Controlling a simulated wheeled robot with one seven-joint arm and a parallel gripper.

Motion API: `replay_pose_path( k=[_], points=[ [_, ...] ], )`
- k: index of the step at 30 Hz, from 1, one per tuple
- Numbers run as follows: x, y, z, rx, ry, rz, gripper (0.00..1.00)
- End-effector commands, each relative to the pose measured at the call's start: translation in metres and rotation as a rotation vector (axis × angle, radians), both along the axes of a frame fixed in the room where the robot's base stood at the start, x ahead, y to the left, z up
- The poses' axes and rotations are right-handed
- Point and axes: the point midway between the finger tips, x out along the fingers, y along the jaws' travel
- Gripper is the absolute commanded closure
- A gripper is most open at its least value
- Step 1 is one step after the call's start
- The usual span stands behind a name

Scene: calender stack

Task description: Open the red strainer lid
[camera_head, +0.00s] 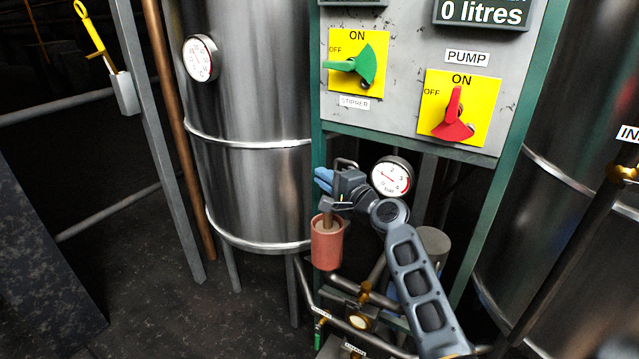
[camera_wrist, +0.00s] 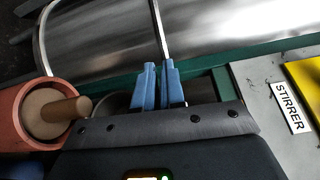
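The red strainer (camera_head: 326,250) is a red cup below my gripper in the head view. It also shows at the left of the wrist view (camera_wrist: 20,105). A tan disc with a peg-like handle, apparently the lid (camera_wrist: 50,112), sits inside its rim. I cannot tell whether it is fastened. My gripper (camera_head: 322,180) has blue fingers above the strainer, apart from it. In the wrist view the fingers (camera_wrist: 158,68) stand a narrow gap apart with nothing between them, and the lid handle is to their left.
A pressure gauge (camera_head: 391,177) is just right of my gripper. A steel tank (camera_head: 250,190) stands at left. The control panel (camera_head: 400,60) with green (camera_head: 354,64) and red (camera_head: 453,117) switches is above. Pipes and valves (camera_head: 357,321) crowd the space below.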

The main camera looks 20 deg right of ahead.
Motion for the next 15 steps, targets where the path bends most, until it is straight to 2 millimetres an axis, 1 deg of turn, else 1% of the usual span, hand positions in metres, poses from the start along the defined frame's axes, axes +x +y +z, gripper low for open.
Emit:
replay_pose_path(
  k=[1,6,9,15],
  points=[
    [0.0003,0.001,0.0013,0.001,-0.002,0.002,0.86],
    [0.0002,0.0024,0.0011,0.0,-0.001,0.004,0.69],
    [0.0003,0.003,0.0009,0.0,0.0,0.005,0.62],
    [-0.0002,0.0035,0.0008,0.0,-0.001,0.006,0.62]
  ],
)
